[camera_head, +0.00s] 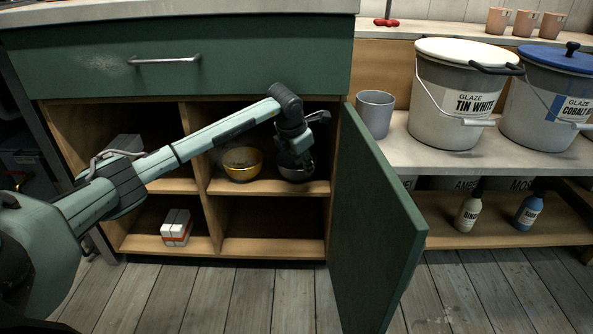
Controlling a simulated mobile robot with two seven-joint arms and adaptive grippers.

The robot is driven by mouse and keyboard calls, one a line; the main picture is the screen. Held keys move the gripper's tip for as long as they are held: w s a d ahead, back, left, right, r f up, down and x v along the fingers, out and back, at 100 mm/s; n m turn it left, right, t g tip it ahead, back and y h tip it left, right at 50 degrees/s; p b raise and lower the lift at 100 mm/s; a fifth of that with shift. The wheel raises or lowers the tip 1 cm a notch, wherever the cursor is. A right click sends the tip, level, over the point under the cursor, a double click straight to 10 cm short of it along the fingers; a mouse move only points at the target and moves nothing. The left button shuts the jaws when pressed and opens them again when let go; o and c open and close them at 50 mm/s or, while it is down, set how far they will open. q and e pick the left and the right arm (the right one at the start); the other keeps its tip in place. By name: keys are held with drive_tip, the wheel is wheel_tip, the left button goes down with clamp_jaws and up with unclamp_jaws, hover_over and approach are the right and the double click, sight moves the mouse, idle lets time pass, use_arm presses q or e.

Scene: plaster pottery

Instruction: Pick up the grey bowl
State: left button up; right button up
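The grey bowl (292,174) is on the upper right shelf inside the green cabinet, near the open door. It is dark and partly hidden by my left gripper (303,162). My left arm reaches in from the left, and the gripper points down at the bowl, overlapping its rim in the picture. The fingertips are small and dark against the bowl, so I cannot tell whether they are closed on it. It is also unclear whether the bowl touches the shelf. My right gripper is out of view.
A yellow bowl (242,163) stands just left of the grey bowl. The green door (375,225) hangs open to the right. A white box with a red band (176,228) sits on the lower left shelf. The lower right compartment looks empty.

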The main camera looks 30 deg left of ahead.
use_arm(q)
drive_tip(key=b+x, duration=0.1)
drive_tip(key=x, duration=0.4)
drive_tip(key=shift+w+b, duration=0.3)
clamp_jaws()
